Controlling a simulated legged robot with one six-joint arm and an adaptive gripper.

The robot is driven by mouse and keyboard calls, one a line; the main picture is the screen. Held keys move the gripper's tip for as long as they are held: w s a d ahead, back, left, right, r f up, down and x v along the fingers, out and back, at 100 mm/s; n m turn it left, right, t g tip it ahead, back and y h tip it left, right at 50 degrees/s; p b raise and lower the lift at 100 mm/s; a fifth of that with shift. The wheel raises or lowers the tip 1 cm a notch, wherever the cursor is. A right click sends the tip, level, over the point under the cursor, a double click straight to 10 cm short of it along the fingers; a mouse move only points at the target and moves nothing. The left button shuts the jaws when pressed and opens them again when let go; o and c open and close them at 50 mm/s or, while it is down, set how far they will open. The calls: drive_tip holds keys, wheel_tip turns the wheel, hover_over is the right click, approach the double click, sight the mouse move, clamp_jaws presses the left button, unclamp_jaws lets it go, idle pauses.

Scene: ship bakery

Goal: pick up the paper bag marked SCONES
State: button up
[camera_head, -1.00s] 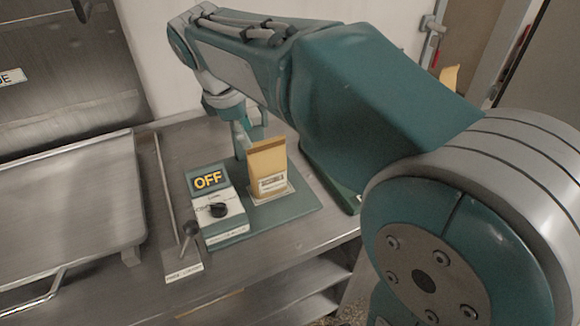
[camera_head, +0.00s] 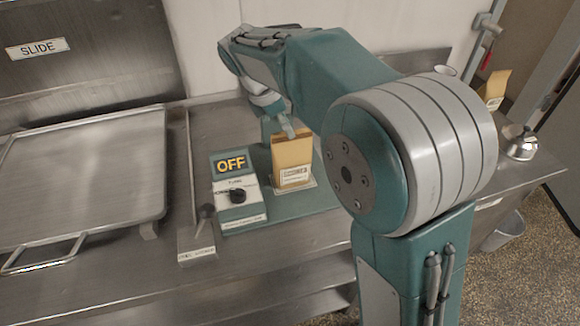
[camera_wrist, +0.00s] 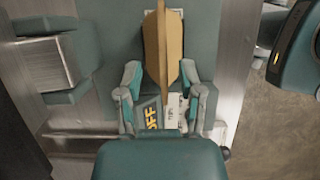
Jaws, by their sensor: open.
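A tan paper bag (camera_head: 292,155) stands upright on a teal base on the steel counter, with a white label low on its front. The label is too small to read, so I cannot tell whether it says SCONES. My gripper (camera_head: 281,122) is at the bag's top and far side, partly hidden by the arm and bag. In the wrist view my gripper (camera_wrist: 161,72) is open, a finger on each side of the bag (camera_wrist: 162,50), seen from above. Whether the fingers touch it is unclear. A second tan bag (camera_head: 495,87) stands farther right, its label unreadable.
A control box (camera_head: 238,193) with an OFF display and dark knob stands just left of the bag. A small lever (camera_head: 205,212) is beside it. A steel tray (camera_head: 85,175) lies left. A metal pot (camera_head: 520,142) sits at the right counter end.

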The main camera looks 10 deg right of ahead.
sight(292, 144)
drive_tip(key=x, duration=0.4)
drive_tip(key=shift+s+d+r, duration=0.1)
drive_tip(key=shift+s+d, duration=0.05)
drive_tip(key=shift+d, duration=0.1)
drive_tip(key=shift+a+f, duration=0.2)
drive_tip(key=shift+a, duration=0.45)
drive_tip(key=c, duration=0.4)
drive_tip(key=shift+d, duration=0.1)
clamp_jaws()
drive_tip(key=shift+d, duration=0.35)
drive_tip(key=shift+a+r, duration=0.1)
drive_tip(key=shift+a, duration=0.1)
